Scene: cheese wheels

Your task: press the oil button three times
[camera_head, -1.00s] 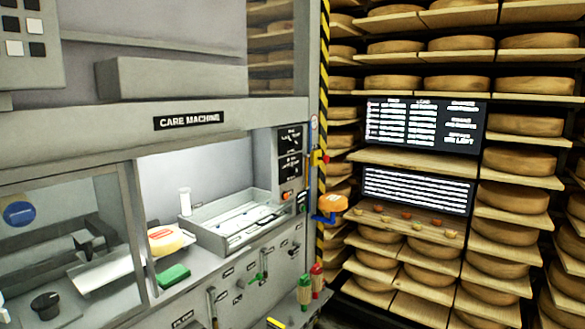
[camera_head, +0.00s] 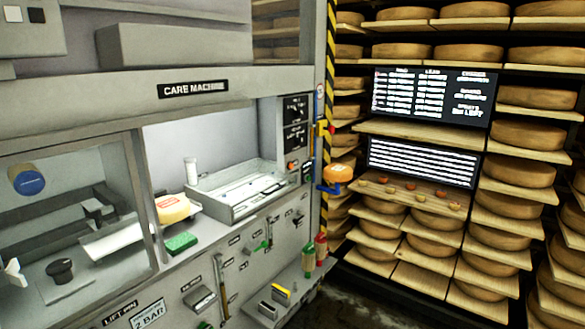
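The care machine (camera_head: 193,88) fills the left and middle of the head view. On its right post are two small dark label panels (camera_head: 295,122) with text too small to read. Below them are an orange-red button (camera_head: 292,166) and a small green part (camera_head: 306,173). I cannot tell which control is the oil button. Neither of my grippers is in view.
A tray (camera_head: 236,204) sits in the machine opening, beside a yellow cheese (camera_head: 173,208) and a green sponge (camera_head: 181,243). Green (camera_head: 308,258) and red (camera_head: 321,247) bottles stand on a low ledge. Shelves of cheese wheels (camera_head: 522,134) and two text screens (camera_head: 430,96) fill the right.

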